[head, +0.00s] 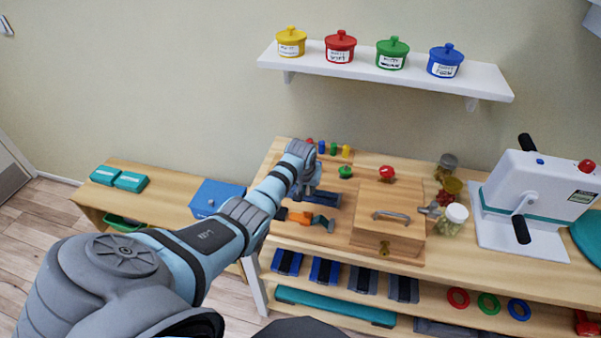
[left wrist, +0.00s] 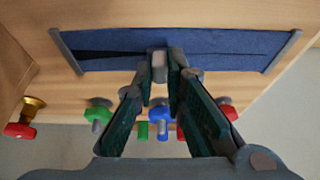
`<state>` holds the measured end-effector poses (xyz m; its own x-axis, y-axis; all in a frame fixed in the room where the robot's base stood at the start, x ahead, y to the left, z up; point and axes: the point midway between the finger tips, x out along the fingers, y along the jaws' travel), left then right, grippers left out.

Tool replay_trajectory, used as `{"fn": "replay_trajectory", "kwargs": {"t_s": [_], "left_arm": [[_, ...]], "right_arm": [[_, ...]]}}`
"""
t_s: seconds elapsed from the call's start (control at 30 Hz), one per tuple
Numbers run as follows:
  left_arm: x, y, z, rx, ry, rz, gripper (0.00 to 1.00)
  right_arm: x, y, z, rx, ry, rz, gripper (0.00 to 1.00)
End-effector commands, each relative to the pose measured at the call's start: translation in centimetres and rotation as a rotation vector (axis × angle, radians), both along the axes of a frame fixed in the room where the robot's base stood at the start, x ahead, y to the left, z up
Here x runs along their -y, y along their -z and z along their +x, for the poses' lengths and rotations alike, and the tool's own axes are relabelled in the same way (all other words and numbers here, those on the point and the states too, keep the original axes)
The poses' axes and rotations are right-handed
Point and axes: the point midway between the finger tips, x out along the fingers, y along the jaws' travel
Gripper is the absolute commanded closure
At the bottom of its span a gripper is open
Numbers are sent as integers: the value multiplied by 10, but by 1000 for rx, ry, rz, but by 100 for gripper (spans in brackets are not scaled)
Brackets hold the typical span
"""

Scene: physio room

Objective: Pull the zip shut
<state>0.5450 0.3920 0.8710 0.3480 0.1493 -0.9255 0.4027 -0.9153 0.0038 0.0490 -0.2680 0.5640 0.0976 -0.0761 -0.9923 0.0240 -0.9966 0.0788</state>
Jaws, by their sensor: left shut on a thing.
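The zip is a blue fabric strip (left wrist: 235,42) between two grey end bars, fixed to a wooden board, in the left wrist view. A dark slit runs along the strip left of the slider; the right side shows only a thin line. My left gripper (left wrist: 160,78) is shut on the grey zip pull (left wrist: 159,62), near the middle of the strip. In the head view my left gripper (head: 312,186) is over the board and hides most of the zip; some blue fabric (head: 327,198) shows beside it. My right gripper is not in view.
Jars (head: 452,219) and a white machine (head: 533,198) stand further right.

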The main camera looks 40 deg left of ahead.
Motion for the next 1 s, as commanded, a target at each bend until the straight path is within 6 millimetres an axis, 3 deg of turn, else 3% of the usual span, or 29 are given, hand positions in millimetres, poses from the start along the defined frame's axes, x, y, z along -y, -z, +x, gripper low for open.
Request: {"fn": "replay_trajectory", "kwargs": {"t_s": [0.1, 0.33, 0.83, 0.87, 0.9, 1.0], "left_arm": [[25, -1, 12, 5, -2, -1, 100], [61, 1, 28, 5, -2, 1, 100], [75, 0, 35, 6, 2, 0, 100], [75, 0, 35, 6, 2, 0, 84], [75, 0, 35, 6, 2, 0, 77], [73, 0, 34, 5, 0, 0, 68]], "right_arm": [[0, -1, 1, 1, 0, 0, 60], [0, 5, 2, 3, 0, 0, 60], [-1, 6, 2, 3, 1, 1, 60], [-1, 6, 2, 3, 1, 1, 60], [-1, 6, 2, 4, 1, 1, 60], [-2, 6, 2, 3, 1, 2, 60]]}}
